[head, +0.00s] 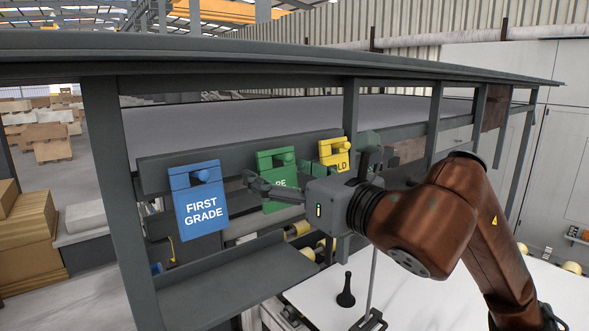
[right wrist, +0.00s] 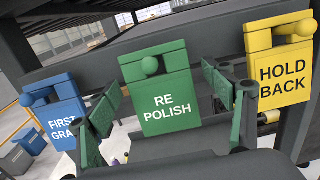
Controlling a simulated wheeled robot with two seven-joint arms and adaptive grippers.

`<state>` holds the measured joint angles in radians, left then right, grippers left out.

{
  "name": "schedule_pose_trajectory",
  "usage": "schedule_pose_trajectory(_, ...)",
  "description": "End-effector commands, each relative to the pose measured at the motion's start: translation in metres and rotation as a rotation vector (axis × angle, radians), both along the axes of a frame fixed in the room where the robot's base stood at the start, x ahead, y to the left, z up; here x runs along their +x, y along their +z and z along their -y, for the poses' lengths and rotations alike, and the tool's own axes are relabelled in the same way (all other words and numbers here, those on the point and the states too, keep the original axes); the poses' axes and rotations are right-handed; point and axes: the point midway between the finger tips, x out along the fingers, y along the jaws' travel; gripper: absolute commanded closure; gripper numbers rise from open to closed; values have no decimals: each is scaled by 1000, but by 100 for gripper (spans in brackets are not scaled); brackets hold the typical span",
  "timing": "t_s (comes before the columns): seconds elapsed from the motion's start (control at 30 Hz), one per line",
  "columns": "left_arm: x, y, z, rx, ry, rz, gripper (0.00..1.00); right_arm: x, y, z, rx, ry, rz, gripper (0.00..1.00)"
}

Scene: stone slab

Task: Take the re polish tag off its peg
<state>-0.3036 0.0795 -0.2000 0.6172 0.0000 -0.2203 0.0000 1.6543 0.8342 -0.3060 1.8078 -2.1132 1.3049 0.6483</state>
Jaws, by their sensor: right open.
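The green RE POLISH tag (right wrist: 165,108) hangs from a round green peg (right wrist: 149,66) on the dark rail, facing me in the right wrist view. In the head view the tag (head: 276,163) is partly hidden by my right gripper. My right gripper (head: 307,158) is open and empty in front of the rail. In the right wrist view its two fingers stand to the left and right of the tag, with gaps between them and it. My left gripper is not in view.
A blue FIRST GRADE tag (head: 201,208) hangs to the left and a yellow HOLD BACK tag (right wrist: 283,80) to the right, each on its own peg. A grey shelf (head: 240,278) sticks out below the rail. A dark upright post (head: 108,170) stands at the left.

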Motion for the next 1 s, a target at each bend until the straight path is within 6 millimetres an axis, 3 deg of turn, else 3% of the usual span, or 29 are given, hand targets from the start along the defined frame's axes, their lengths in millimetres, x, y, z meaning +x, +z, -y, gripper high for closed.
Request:
schedule_pose_trajectory(0.4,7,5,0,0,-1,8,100,9,-1,-7,1,2,-1,25)
schedule_pose_trajectory(1.0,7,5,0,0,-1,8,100,8,0,-7,1,2,-1,66)
